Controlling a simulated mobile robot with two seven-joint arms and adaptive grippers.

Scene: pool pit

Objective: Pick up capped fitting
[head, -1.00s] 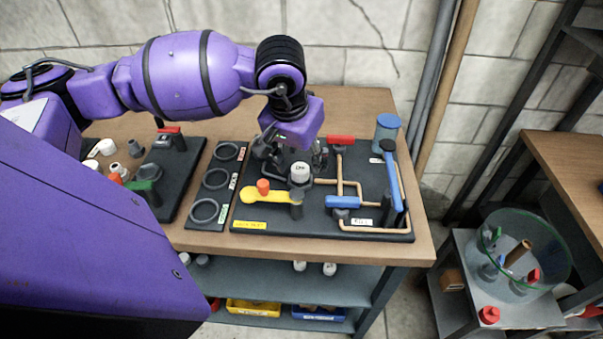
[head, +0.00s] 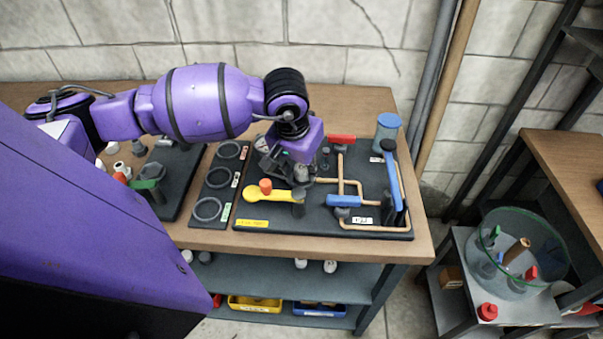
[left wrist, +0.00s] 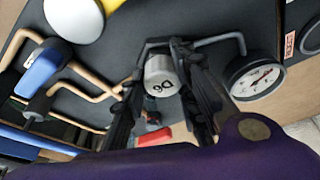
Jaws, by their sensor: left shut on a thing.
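The capped fitting is a short grey-white cylinder (left wrist: 161,76) with dark lettering on its end face. In the left wrist view it sits between the two dark fingers of my left gripper (left wrist: 155,80), which are shut on it. In the head view my left gripper (head: 290,170) reaches down over the dark board (head: 280,224), just behind the yellow lever (head: 272,194). There the wrist and fingers mostly hide the fitting. I cannot tell whether it is clear of the board. My right gripper is not in view.
On the board are a red handle (head: 341,139), blue handles (head: 342,201), copper pipes and a blue-capped cylinder (head: 387,132). A pressure gauge (left wrist: 256,78) is close to the fingers. Left is a panel with several rings (head: 207,209). A glass bowl (head: 523,255) stands at right.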

